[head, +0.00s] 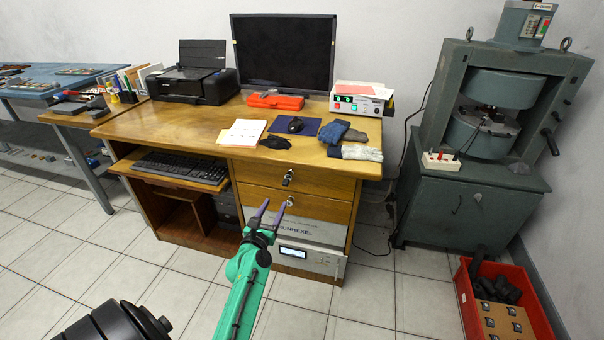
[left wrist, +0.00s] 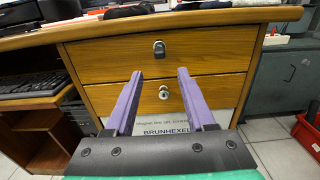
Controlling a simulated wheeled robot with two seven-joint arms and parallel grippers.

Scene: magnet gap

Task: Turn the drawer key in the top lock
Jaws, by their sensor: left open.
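The wooden desk has two drawer fronts. The top drawer (head: 260,177) carries the top lock (head: 287,179), with a dark, key-like piece on it; it also shows in the left wrist view (left wrist: 159,49). The lower drawer carries a round silver lock (head: 290,201), seen in the left wrist view (left wrist: 164,92) between my fingers. My left gripper (head: 275,202) has purple fingers, spread apart and empty, pointing at the drawer fronts. In the left wrist view (left wrist: 159,74) the top lock appears just above the fingertips. I cannot tell the key's turn angle. My right gripper is out of view.
Gloves (head: 345,132), a mouse (head: 296,125) and papers (head: 243,132) lie on the desktop. A keyboard tray (head: 172,181) juts out at the left. A grey press (head: 480,120) and a red crate (head: 465,300) stand at the right. The floor before the drawers is clear.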

